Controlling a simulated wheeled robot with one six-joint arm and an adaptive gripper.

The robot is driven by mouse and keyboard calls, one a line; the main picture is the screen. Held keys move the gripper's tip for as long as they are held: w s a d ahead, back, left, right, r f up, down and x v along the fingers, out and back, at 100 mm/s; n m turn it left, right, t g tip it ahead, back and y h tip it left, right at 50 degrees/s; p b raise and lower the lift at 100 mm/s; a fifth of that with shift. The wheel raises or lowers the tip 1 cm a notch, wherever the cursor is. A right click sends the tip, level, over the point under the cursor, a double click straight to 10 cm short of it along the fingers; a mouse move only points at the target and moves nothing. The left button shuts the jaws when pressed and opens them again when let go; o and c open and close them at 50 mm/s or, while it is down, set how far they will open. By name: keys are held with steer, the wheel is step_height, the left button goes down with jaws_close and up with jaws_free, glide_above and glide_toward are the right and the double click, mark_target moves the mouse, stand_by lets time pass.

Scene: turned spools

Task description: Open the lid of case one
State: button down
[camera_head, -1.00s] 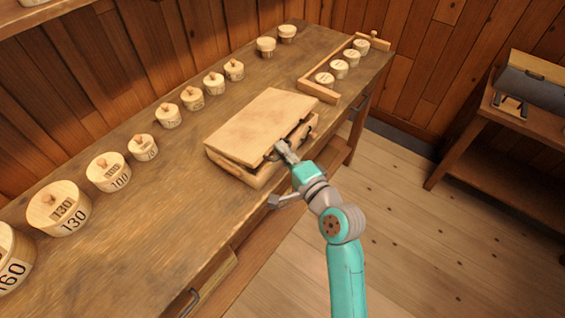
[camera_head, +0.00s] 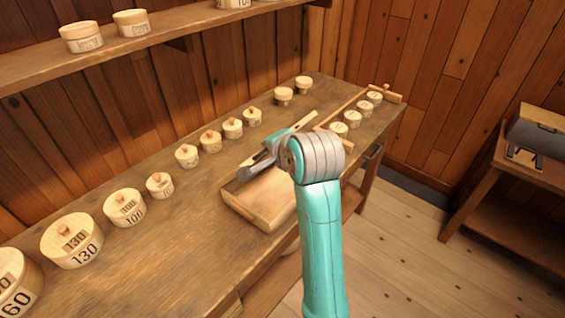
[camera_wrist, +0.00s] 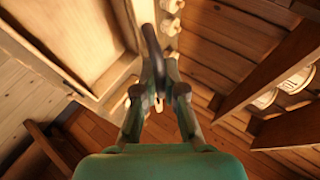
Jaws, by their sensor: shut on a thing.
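The wooden case (camera_head: 258,207) lies on the bench, its shallow body uncovered at the front. It also shows in the wrist view (camera_wrist: 107,82), with its hollow inside. My gripper (camera_wrist: 158,95) is shut on the dark curved handle (camera_wrist: 151,45) of the lid. In the head view my gripper (camera_head: 257,163) is above the case body, partly covered by my own wrist. No number is readable on the case.
Lidded round boxes (camera_head: 124,207), several of them numbered, stand in a row along the bench's wall side. Small round pieces (camera_head: 352,118) sit by a wooden rack at the far end. A shelf (camera_head: 130,55) hangs above. A side table (camera_head: 490,205) stands right.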

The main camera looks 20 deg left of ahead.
steer(key=w+a+r+h, duration=0.1)
steer(key=w+a, duration=0.2)
steer(key=a, duration=0.7)
steer(key=w+a+r+g+h, duration=0.1)
steer(key=w+a+r, duration=0.1)
steer(key=a, duration=0.8)
steer(key=shift+w+r+n+h, duration=0.2)
steer(key=shift+w+n+h, duration=0.15)
steer(key=shift+w, duration=0.55)
steer(key=shift+a, duration=0.1)
steer(key=c, duration=1.2)
jaws_free()
steer(key=shift+c, duration=0.2)
steer(key=v, duration=1.2)
